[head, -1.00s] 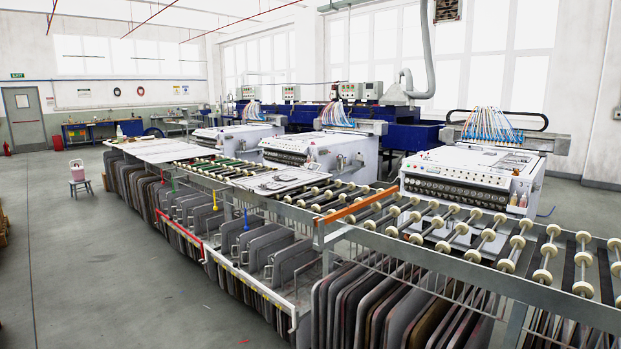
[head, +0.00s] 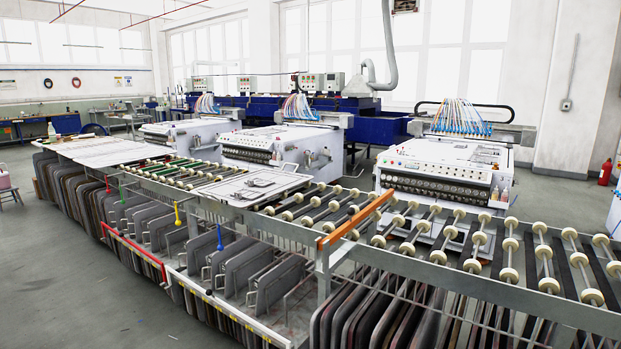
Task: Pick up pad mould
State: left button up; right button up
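Neither of my grippers is in view. Many flat grey mould plates stand on edge in racks under the long conveyor, in the middle rack (head: 240,272) and in the nearer rack (head: 352,308) at the lower right. A pale flat plate with cut-outs (head: 258,185) lies on top of the conveyor, left of the orange bar. I cannot tell which of these is the pad mould.
The roller conveyor (head: 500,290) with white wheels runs across the front right. An orange bar (head: 357,218) crosses it. White nozzle machines stand behind it, the nearest (head: 445,172) at right. A red fire extinguisher (head: 605,172) stands far right. Grey floor (head: 60,290) at left is clear.

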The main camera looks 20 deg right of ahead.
aim_at(256, 181)
jog(key=z, duration=0.35)
jog(key=i, duration=1.65)
